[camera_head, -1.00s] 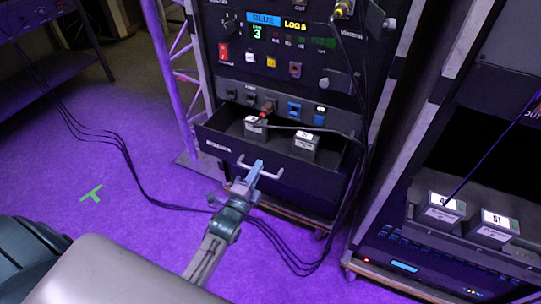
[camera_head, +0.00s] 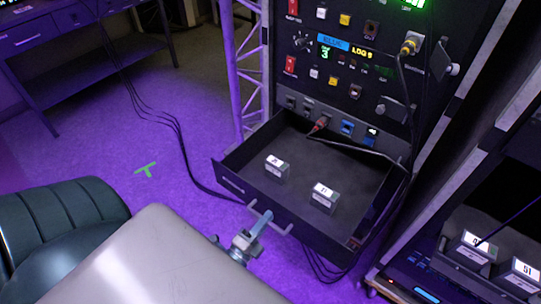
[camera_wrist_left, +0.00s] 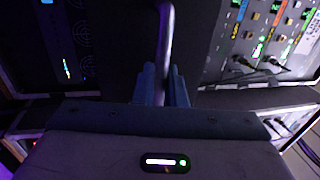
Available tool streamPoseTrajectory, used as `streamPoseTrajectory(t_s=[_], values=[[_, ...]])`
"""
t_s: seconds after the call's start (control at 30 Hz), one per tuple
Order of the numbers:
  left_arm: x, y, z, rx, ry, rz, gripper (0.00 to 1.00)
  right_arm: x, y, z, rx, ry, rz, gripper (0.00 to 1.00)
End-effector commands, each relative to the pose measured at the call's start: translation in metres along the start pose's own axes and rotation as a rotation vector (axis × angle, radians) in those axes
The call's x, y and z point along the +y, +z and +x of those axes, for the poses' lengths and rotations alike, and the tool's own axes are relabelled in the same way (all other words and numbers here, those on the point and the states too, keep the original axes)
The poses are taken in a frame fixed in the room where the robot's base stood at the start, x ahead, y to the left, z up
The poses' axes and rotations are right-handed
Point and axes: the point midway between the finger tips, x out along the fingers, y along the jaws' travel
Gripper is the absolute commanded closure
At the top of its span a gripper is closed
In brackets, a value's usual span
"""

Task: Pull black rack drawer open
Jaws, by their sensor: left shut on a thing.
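The black rack drawer (camera_head: 237,187) stands well out from the rack in the head view, its inside showing. Two small grey boxes with white labels, one at the left (camera_head: 277,169) and one at the right (camera_head: 324,197), stand on the drawer floor. A light bar handle (camera_head: 284,229) is on the drawer's front. My left gripper (camera_head: 262,222) is shut on the handle. In the left wrist view the handle bar (camera_wrist_left: 165,40) runs between the two blue fingers (camera_wrist_left: 162,86). My right gripper is not in view.
The rack (camera_head: 350,60) with lit panels rises behind the drawer. A second rack with labelled boxes (camera_head: 475,248) stands at the right. Black cables (camera_head: 180,150) lie on the purple floor left of the drawer. A table (camera_head: 70,50) stands at the back left.

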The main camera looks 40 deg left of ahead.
Motion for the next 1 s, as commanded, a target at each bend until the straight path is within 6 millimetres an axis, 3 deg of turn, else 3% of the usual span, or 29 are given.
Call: streamPoseTrajectory(t_s=[0.37,0.4,0.47,0.77,1.0], values=[[0.001,0.0,-0.002,0.0,0.002,0.0,1.0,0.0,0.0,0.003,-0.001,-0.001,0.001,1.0],[0.001,0.0,-0.002,0.0,0.002,0.0,0.85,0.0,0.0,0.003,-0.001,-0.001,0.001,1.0],[0.001,0.0,-0.002,0.0,0.002,0.0,0.74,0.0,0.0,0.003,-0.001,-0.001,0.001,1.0],[0.0,0.0,-0.004,0.0,0.001,0.0,0.74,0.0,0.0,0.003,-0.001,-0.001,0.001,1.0],[0.002,0.0,-0.037,0.0,0.006,0.0,0.74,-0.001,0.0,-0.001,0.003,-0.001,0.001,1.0]])
